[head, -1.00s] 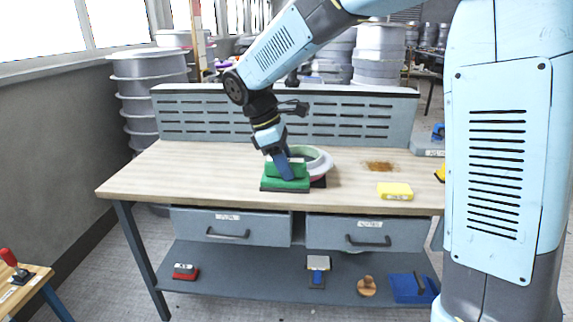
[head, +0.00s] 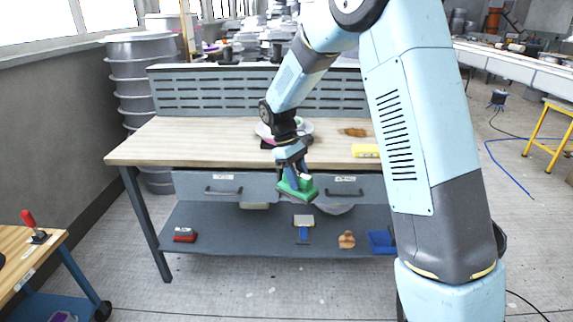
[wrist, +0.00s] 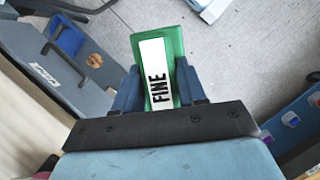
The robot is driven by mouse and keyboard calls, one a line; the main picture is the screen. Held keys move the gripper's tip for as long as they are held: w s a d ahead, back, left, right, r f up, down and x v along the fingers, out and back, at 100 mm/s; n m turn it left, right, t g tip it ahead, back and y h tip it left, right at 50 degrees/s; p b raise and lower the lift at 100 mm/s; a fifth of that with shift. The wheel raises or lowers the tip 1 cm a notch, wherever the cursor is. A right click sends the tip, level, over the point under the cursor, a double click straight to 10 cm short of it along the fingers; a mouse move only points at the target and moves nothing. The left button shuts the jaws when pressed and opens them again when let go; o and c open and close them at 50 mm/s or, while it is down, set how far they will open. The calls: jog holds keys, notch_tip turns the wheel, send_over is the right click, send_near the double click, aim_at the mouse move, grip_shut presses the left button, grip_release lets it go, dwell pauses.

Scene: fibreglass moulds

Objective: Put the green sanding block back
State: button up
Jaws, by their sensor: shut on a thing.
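The green sanding block (head: 298,187) is in my gripper (head: 296,178), held in the air in front of the workbench's drawers in the head view. In the wrist view the green block (wrist: 175,45) carries a white label reading "FINE". The blue fingers of my gripper (wrist: 160,90) are shut on it from both sides. Nothing shows under the block in the wrist view but grey floor, well below.
The workbench (head: 200,150) has a lower shelf (head: 265,235) holding a red-based block (head: 185,235), a blue-handled brush (head: 303,225), a wooden knob (head: 347,240) and a blue item (head: 381,242). A yellow block (head: 365,150) lies on top. A smaller table (head: 25,250) stands at left.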

jog(key=w+d+f+m+y, duration=0.1)
jog(key=d+f+m, duration=0.4)
jog(key=f, duration=0.5)
jog(key=w+d+f+m+g+y, duration=0.1)
jog(key=d+f+m, duration=0.4)
jog(key=d+f, duration=0.5)
jog(key=w+f+y, duration=0.1)
jog(key=w, duration=0.1)
jog(key=shift+w+d+f+g, duration=0.2)
jog(key=shift+w+f+g, duration=0.05)
jog(key=shift+w+g, duration=0.05)
jog(key=shift+s, duration=0.15)
